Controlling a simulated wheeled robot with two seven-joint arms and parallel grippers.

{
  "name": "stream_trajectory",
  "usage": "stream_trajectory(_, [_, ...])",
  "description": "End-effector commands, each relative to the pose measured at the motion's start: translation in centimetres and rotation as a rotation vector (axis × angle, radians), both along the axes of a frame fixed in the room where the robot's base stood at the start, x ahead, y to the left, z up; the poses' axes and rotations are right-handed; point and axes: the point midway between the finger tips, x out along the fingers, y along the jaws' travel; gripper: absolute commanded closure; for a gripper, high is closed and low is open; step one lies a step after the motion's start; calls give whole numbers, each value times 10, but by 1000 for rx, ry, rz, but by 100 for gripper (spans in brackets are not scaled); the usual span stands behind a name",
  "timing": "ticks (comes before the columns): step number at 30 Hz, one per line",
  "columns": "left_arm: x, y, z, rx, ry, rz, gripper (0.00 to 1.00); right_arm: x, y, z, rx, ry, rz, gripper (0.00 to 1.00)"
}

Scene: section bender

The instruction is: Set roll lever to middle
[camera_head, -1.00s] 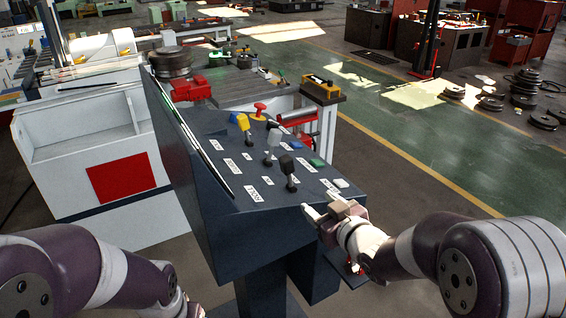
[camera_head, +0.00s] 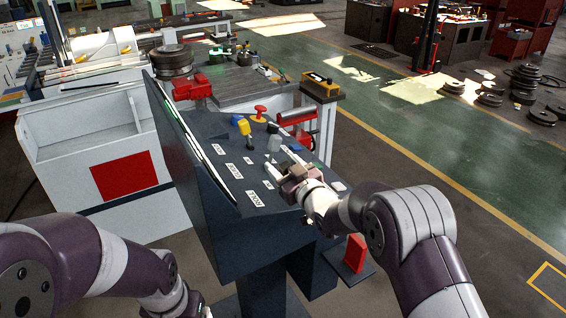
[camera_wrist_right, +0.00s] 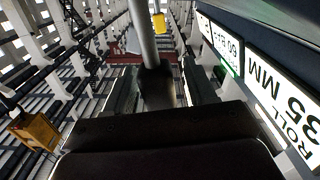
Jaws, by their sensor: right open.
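The dark console (camera_head: 235,212) has levers on its sloping top. A yellow-topped lever (camera_head: 244,126) stands farther back and a grey-topped lever (camera_head: 274,142) is nearer. My right gripper (camera_head: 280,162) is open at the console's right side, with its fingers by the grey-topped lever. The black-topped lever is hidden behind the gripper. In the right wrist view a lever shaft (camera_wrist_right: 147,38) shows between the open fingers, and a ROLL label (camera_wrist_right: 297,118) is at right. I cannot tell whether a finger touches a lever. My left gripper (camera_head: 190,304) is partly cut off at the bottom edge.
A red mushroom button (camera_head: 260,112) sits at the back of the console top. A red clamp (camera_head: 192,88) and a grey bench (camera_head: 245,85) stand behind it. A white cabinet (camera_head: 85,125) is at left. Green floor (camera_head: 430,130) lies open at right.

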Motion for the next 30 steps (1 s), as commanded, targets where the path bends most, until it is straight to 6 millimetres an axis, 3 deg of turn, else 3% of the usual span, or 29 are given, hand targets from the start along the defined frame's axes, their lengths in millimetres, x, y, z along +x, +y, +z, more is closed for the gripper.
stream_trajectory(5, [0,0,0,0,0,0,18,0,0,0,0,-1,0,48])
stream_trajectory(9, [0,0,0,0,0,0,18,0,0,0,0,-1,0,94])
stream_trajectory(10, [0,0,0,0,0,0,18,0,0,0,0,-1,0,100])
stream_trajectory(15, [0,0,-4,0,0,0,18,1,-2,-1,26,13,0,100])
stream_trajectory(24, [0,0,-18,0,0,0,18,18,-31,-1,362,206,-1,100])
stream_trajectory(30, [0,0,-18,0,0,0,18,20,-35,-2,427,245,1,100])
